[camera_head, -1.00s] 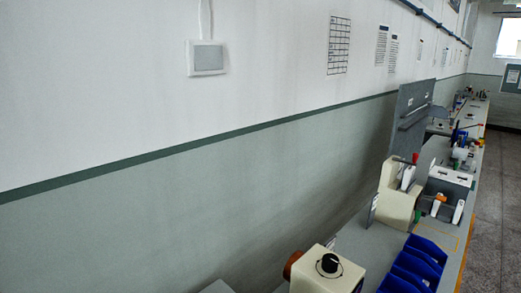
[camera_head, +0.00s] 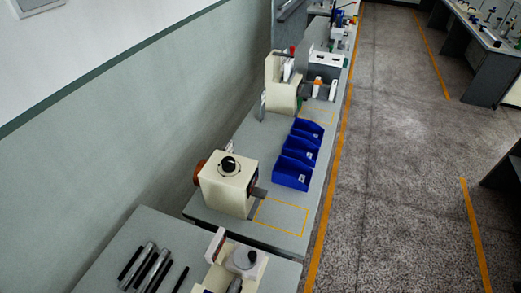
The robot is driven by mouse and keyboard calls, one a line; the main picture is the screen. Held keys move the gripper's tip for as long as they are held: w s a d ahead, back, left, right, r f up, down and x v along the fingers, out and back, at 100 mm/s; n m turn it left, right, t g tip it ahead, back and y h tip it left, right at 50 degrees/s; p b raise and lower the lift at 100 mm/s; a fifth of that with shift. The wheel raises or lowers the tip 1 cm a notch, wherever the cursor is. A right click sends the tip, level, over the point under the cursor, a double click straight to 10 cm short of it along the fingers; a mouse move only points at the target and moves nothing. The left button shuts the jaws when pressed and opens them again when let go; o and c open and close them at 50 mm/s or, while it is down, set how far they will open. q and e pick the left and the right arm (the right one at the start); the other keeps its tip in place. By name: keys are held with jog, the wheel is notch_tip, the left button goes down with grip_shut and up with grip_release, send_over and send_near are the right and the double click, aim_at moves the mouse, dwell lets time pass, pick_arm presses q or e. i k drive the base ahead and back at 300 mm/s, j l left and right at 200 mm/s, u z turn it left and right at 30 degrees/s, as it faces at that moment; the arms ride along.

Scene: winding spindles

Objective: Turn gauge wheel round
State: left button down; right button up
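I cannot tell for sure which part is the gauge wheel. A cream box machine (camera_head: 226,190) stands on the grey bench, with a black round knob (camera_head: 229,165) on its top and an orange-brown round part (camera_head: 198,172) on its left side. A grey cylinder sticks out of its right side. Nearer, at the bottom edge, a cream device (camera_head: 215,277) carries a grey-white round part (camera_head: 242,260); its lower portion is cut off by the frame. Neither gripper is in view, and nothing touches these machines.
Several blue bins (camera_head: 292,173) stand behind the cream box. Dark and silver rods (camera_head: 147,266) lie on the near bench. More machines (camera_head: 281,85) stand farther along. The speckled floor (camera_head: 400,170) right of the benches is open, with orange lines. Other tables stand at the far right.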

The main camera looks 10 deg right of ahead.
aim_at(245, 258)
jog(key=i+l+u, duration=0.1)
jog(key=l+u, duration=0.15)
jog(key=u, duration=0.25)
jog(key=l+u, duration=0.25)
jog(key=u, duration=0.25)
jog(key=l+u, duration=0.3)
jog(key=u, duration=0.15)
jog(key=l+u, duration=0.3)
jog(key=u, duration=0.2)
